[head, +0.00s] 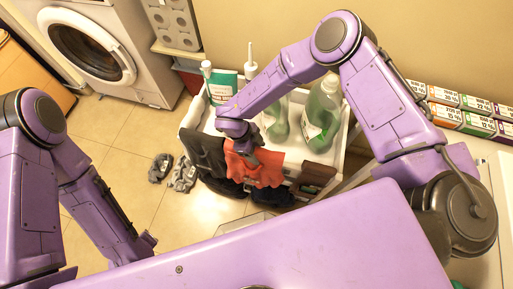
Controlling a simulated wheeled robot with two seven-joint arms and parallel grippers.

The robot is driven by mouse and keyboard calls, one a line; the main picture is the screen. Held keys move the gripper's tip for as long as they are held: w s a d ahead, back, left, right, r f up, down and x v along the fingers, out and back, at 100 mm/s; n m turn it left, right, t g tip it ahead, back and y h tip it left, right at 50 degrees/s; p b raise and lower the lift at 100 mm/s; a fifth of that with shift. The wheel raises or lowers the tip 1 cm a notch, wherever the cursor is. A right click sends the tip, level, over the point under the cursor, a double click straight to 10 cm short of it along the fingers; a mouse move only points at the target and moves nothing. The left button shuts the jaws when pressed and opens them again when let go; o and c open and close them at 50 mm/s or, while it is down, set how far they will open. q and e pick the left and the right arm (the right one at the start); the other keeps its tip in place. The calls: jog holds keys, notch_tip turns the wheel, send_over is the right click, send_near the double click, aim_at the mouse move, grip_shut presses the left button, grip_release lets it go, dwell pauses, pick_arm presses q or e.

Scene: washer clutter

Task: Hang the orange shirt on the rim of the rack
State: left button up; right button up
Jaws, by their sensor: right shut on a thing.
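The orange shirt (264,170) hangs in a crumpled bundle at the near side of the white rack (292,153). My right gripper (243,146) reaches down over the rack and is shut on the shirt's upper part. The shirt is in front of the rack's near rim; whether its cloth lies over the rim or only hangs beside it I cannot tell. My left gripper (143,244) is low at the left, apart from the shirt and rack, partly hidden behind my own body; its jaws are too unclear to read.
Dark cloth (210,155) hangs on the rack left of the shirt. Green bottles (321,115) and a green-labelled container (222,86) stand in the rack. Grey shoes (183,174) lie on the floor. A washer (90,50) stands upper left; boxes (462,101) line the right. Floor at left is clear.

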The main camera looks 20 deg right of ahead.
jog(key=shift+f, duration=0.5)
jog(key=o, duration=1.6)
jog(key=v, duration=1)
jog(key=shift+w+r, duration=0.1)
jog(key=shift+r, duration=0.15)
